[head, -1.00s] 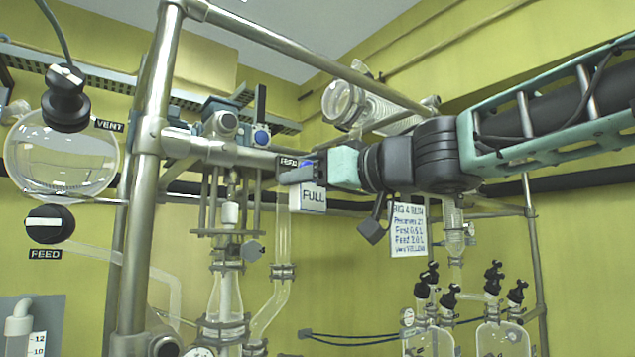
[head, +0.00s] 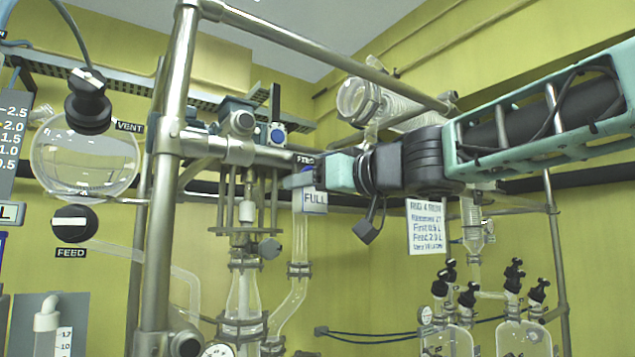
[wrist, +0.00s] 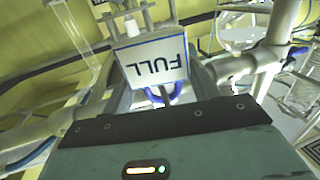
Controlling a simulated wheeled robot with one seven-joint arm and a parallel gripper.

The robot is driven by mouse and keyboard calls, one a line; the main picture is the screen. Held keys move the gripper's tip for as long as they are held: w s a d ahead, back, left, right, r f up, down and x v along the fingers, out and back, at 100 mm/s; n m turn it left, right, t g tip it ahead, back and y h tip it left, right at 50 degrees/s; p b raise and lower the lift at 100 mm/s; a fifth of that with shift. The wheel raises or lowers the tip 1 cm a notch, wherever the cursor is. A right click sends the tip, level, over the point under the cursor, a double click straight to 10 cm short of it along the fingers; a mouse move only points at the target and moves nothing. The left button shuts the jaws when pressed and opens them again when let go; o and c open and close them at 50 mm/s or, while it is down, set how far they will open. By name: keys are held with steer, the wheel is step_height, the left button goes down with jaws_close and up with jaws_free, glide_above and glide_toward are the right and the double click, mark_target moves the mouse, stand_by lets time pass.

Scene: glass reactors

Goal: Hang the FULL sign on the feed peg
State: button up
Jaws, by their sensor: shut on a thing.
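The FULL sign (head: 314,198) is a white plate with dark letters. It hangs just below the tip of my gripper (head: 300,181), close to the glass feed tube. My gripper is shut on the sign's upper part. In the wrist view the sign (wrist: 152,66) appears upside down beyond my gripper, with a blue loop (wrist: 178,92) at its edge. A small dark label, seemingly FEED (head: 304,159), sits on the frame just above my gripper. The feed peg is hidden behind my gripper or too small to make out, so I cannot tell whether the loop touches it.
A steel post (head: 169,190) and crossbar (head: 245,152) stand left of my gripper. Glassware (head: 242,290) stands below. A FEED knob (head: 72,218) and a VENT knob (head: 88,103) are at left. A note (head: 425,226) hangs on the right, beneath my arm.

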steer(key=shift+w+a+f, duration=0.15)
steer(key=shift+w+f, duration=0.05)
steer(key=shift+f, duration=0.25)
stand_by(0.9)
stand_by(0.4)
steer(key=o, duration=1.1)
steer(key=shift+c, duration=0.2)
steer(key=shift+c, duration=1)
steer(key=shift+s, duration=0.1)
steer(key=p+v, duration=0.1)
steer(key=v, duration=0.6)
